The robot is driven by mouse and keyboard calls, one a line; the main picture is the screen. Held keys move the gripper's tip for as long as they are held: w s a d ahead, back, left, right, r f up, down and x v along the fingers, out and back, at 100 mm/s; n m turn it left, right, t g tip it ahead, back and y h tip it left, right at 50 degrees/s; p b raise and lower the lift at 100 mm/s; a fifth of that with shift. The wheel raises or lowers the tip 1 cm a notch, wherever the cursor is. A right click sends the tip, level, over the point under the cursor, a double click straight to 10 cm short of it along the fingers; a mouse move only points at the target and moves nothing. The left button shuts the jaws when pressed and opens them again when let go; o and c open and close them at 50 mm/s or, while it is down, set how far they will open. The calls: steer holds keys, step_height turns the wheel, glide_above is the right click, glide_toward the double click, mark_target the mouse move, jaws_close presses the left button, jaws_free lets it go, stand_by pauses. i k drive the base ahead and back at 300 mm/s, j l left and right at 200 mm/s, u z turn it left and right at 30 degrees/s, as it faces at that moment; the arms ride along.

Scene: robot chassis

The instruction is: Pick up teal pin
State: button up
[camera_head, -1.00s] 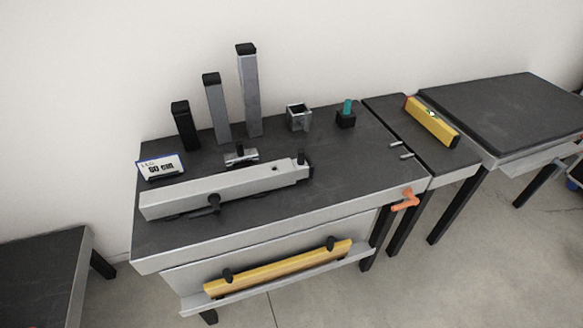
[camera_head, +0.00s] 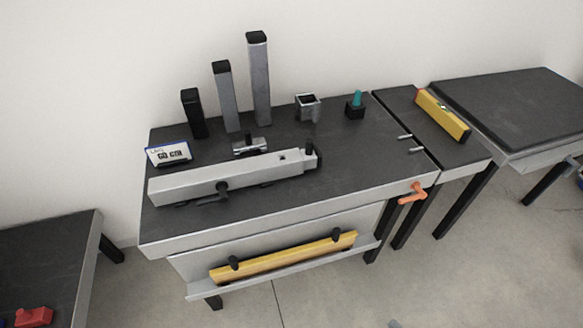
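The teal pin (camera_head: 358,98) stands upright in a small black block (camera_head: 355,111) near the back right of the dark-topped workbench (camera_head: 340,160). Its lower end is hidden in the block. My gripper does not show in the head view, so its place relative to the pin cannot be seen.
Left of the pin are an open grey square bracket (camera_head: 308,108) and upright posts (camera_head: 259,80). A long grey beam (camera_head: 235,180) lies across the front. An orange handle (camera_head: 412,193) juts from the right front edge. A yellow level (camera_head: 442,113) lies right. The bench top before the pin is clear.

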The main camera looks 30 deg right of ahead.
mark_target(358, 94)
steer(key=i+l+z, duration=0.25)
steer(key=i+l, duration=0.35)
steer(key=i+l+z, duration=0.25)
steer(key=i+l, duration=0.4)
